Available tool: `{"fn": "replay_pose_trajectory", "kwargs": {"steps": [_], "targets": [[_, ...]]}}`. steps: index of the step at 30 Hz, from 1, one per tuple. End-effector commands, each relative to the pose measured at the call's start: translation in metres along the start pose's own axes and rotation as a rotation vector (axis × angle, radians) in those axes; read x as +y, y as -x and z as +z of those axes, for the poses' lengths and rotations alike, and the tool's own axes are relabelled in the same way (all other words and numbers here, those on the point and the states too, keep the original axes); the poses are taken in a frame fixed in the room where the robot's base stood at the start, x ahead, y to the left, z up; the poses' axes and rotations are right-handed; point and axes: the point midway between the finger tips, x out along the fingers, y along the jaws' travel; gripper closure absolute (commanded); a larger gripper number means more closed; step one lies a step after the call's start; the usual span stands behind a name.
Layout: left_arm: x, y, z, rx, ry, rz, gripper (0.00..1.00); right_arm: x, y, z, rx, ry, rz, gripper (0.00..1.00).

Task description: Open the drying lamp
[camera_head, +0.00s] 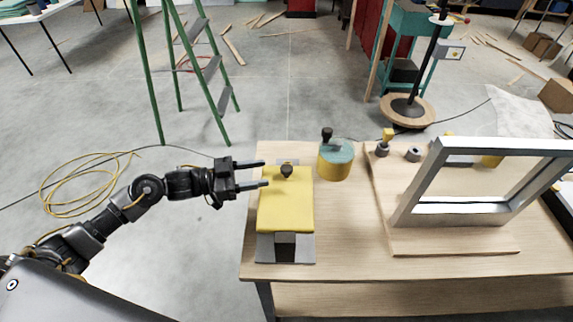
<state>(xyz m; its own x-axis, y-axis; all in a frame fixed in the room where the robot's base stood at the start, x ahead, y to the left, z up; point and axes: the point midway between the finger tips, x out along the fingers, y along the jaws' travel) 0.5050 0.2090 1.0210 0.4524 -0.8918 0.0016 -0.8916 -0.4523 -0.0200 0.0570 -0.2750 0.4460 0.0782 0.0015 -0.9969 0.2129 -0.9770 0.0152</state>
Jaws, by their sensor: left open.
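A device with a yellow lid (285,212) and a grey base lies near the left edge of the wooden workbench. It may be the drying lamp, but I cannot be sure. A dark knob (287,171) stands near the far end of the lid, which looks closed. My left gripper (266,174) comes in from the left with its two fingers apart and empty. Its fingertips are near the lid's far left corner, left of the knob. I cannot tell whether they touch anything. My right gripper is out of view.
A teal-topped yellow round container (335,160) with a dark knob stands right of the device. A tilted grey frame (411,190) stands on a board further right on the workbench (350,259). A green stepladder (156,85) and coiled yellow cable (75,187) are on the floor.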

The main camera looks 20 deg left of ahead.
Motion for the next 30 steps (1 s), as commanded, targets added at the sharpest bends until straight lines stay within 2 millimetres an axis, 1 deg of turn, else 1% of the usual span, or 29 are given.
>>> {"fn": "replay_pose_trajectory", "kwargs": {"steps": [1, 6, 9, 12, 18, 25, 26, 30], "targets": [[-0.001, -0.011, -0.005, 0.004, 0.000, -0.001, 0.49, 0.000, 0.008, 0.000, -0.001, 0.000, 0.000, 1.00], [-0.001, -0.042, -0.005, 0.004, 0.001, -0.003, 0.49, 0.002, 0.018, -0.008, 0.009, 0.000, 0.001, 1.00], [-0.001, -0.058, -0.004, 0.002, 0.000, -0.003, 0.49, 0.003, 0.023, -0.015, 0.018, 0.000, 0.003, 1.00], [-0.001, -0.069, -0.003, 0.002, 0.001, -0.004, 0.49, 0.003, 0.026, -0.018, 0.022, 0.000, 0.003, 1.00], [-0.001, -0.079, -0.001, 0.001, -0.002, -0.005, 0.49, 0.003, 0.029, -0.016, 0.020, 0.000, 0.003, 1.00], [-0.001, -0.080, 0.000, 0.000, -0.002, -0.004, 0.49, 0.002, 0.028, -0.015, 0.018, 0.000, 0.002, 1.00], [-0.001, -0.080, 0.000, 0.000, -0.002, -0.004, 0.51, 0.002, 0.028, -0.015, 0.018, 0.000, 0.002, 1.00], [-0.001, -0.079, 0.000, 0.000, -0.001, -0.005, 0.69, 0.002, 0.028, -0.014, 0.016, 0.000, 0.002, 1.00]]}}
